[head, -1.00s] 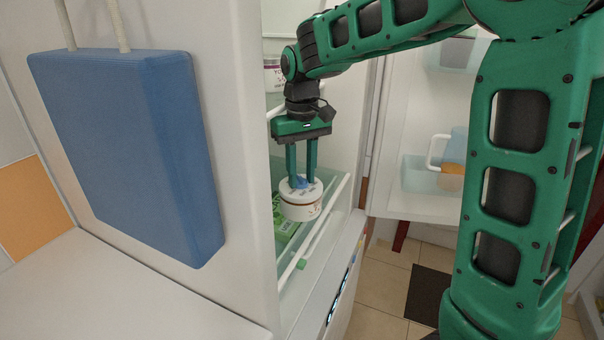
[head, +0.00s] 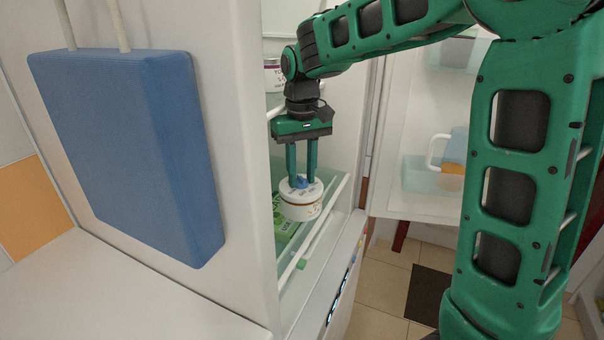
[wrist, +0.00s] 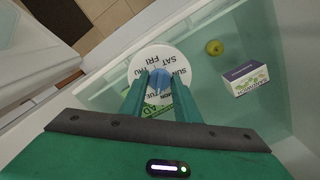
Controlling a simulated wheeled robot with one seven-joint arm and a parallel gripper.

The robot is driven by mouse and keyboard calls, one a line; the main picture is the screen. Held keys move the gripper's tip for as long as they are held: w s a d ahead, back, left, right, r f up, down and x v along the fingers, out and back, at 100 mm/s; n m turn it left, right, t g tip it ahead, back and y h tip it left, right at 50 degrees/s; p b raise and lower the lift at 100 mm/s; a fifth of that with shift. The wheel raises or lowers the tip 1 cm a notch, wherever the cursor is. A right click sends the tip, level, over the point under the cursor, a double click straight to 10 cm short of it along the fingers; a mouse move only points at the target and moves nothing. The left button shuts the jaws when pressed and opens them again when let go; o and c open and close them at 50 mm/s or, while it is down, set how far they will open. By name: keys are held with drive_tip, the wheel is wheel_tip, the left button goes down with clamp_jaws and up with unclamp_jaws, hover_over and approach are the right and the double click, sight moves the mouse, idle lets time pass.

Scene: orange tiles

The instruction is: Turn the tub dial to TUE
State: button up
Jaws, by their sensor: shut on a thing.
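The white tub (head: 301,206) stands upright in the open fridge, at the front edge of a glass shelf or drawer. Its round lid shows in the wrist view (wrist: 148,58) with day names; SUN, SAT, FRI and THU are legible. A blue dial (wrist: 160,79) sits at the lid's middle, and in the head view it shows as a small blue bit (head: 301,183). My green gripper (head: 302,181) points straight down over the lid, with its fingers shut on the dial.
A green carton (head: 284,222) is beside the tub. The wrist view shows a yellow-green fruit (wrist: 214,47) and a small purple-and-white box (wrist: 246,80) in the clear bin. A blue pad (head: 130,150) hangs on the fridge's outer side. The open door (head: 410,140) stands at right.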

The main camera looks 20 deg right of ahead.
idle(0.3)
drive_tip(key=o, duration=1)
